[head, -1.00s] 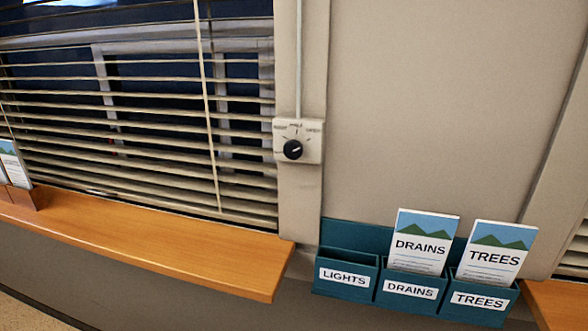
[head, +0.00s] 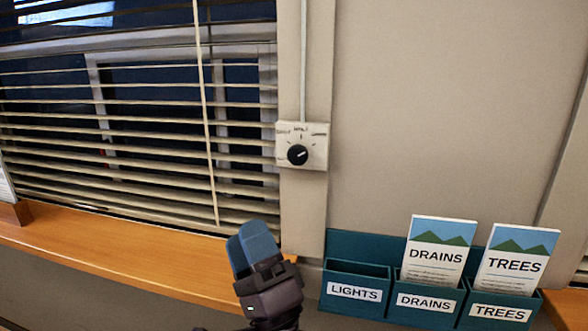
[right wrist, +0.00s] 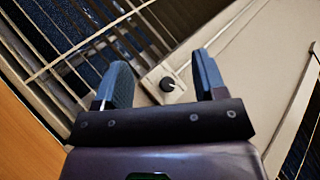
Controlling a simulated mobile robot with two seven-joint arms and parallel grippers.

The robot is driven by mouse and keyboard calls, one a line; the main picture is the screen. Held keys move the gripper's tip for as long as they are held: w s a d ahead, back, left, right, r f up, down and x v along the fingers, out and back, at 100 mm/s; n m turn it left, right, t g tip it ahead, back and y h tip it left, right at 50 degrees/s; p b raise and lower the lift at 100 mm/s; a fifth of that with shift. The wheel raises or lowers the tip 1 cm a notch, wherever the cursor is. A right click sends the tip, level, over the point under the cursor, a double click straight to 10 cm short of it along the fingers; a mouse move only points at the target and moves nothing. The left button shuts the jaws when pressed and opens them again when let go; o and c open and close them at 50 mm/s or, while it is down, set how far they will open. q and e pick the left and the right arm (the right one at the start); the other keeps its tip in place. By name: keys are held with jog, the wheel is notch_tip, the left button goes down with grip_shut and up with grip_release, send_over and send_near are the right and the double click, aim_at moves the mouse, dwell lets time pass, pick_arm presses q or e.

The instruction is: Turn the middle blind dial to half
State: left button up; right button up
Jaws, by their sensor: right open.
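The blind dial (head: 298,154) is a black round knob on a cream plate (head: 317,137) on the post right of the blind. Its pale pointer mark aims up and to the right, toward the right-hand label. The small labels are too blurred to read surely. My right gripper (head: 252,246) is below and left of the dial, apart from it, with its blue fingers pointing up. In the right wrist view its fingers (right wrist: 160,85) are open and empty, and the dial (right wrist: 168,84) shows beyond, in the gap between them. My left gripper is not in view.
The slatted blind (head: 120,140) hangs left of the dial, over a wooden sill (head: 130,255). A teal leaflet rack (head: 345,245) with DRAINS (head: 436,255) and TREES (head: 515,262) leaflets is below right. Its LIGHTS pocket (head: 354,292) looks empty. The wall above the rack is clear.

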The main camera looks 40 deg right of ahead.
notch_tip(320, 180, up, 3)
jog(key=d+m+g+h, duration=0.2)
jog(key=d+m+h, duration=0.1)
jog(key=m+h, duration=1.05)
jog(key=m+g+h+p, duration=0.1)
jog(key=m+g+h, duration=0.3)
jog(key=m+g, duration=0.8)
send_near(297, 159)
jog(key=w+d+r, duration=0.1)
jog(key=d, duration=0.1)
jog(key=w+d+m+t, duration=0.1)
jog(key=w+d, duration=0.1)
jog(key=w+d+r+m, duration=0.1)
jog(key=d, duration=0.1)
jog(key=shift+w+r+t, duration=0.15)
jog(key=shift+r+t, duration=0.15)
jog(key=shift+r, duration=0.1)
jog(key=shift+w+d, duration=0.2)
jog(key=shift+d, duration=0.05)
jog(key=shift+w+d+r, duration=0.1)
jog(key=shift+w+d, duration=0.05)
jog(key=shift+d, duration=0.05)
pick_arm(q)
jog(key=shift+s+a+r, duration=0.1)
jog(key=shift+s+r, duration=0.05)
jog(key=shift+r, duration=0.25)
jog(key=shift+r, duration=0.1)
pick_arm(e)
jog(key=shift+c, duration=0.3)
